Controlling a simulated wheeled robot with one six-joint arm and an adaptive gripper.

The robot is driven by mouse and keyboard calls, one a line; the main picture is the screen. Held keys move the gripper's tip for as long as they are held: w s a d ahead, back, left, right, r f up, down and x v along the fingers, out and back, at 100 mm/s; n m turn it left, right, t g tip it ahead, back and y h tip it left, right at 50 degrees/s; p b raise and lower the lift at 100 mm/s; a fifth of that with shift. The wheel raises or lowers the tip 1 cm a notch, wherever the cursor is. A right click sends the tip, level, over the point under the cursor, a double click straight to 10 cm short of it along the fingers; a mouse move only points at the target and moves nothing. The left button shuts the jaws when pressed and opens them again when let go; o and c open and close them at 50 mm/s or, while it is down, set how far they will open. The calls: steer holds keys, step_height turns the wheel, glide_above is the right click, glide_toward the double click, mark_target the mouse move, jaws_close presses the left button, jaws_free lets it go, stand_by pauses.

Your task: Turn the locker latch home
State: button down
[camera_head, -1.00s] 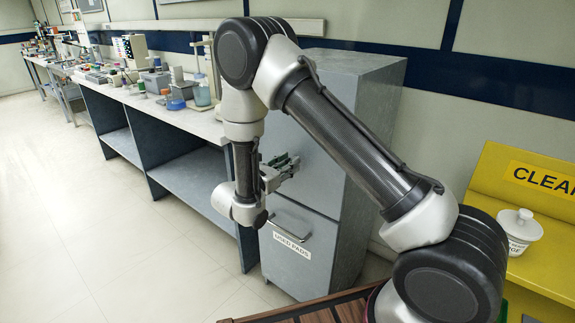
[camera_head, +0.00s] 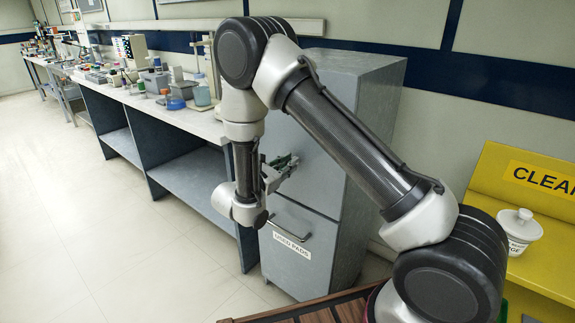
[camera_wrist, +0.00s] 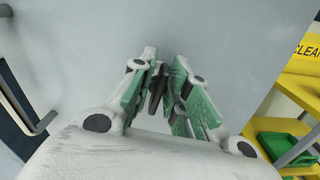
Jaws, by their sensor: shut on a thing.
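The grey locker (camera_head: 345,110) stands at the end of the bench, with its front towards my arm. My gripper (camera_head: 287,163) is at the locker front, above the lower door's bar handle. In the wrist view my gripper (camera_wrist: 163,80) has its green and white fingers close together around a small dark latch (camera_wrist: 157,88) against the pale grey door. Most of the latch is hidden by the fingers, so its exact angle cannot be told. In the head view the latch is hidden behind my gripper.
The lower door has a bar handle (camera_head: 291,227) and a "USED PADS" label (camera_head: 291,245). A long bench (camera_head: 200,122) with labware stands left of the locker. A yellow stand (camera_head: 545,180) with a white lidded pot (camera_head: 519,226) is at right. The floor at left is clear.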

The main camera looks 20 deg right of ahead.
steer(key=m, duration=0.4)
steer(key=shift+s+m, duration=0.15)
steer(key=shift+m, duration=0.15)
steer(key=m, duration=0.3)
steer(key=shift+d+f+m, duration=0.1)
steer(key=shift+f+m, duration=0.05)
steer(key=shift+m, duration=0.15)
steer(key=shift+s+d+f+m, duration=0.1)
steer(key=shift+m, duration=1.75)
steer(key=shift+s+f+m, duration=0.1)
steer(key=shift+m, duration=1.75)
steer(key=c, duration=1.5)
jaws_free()
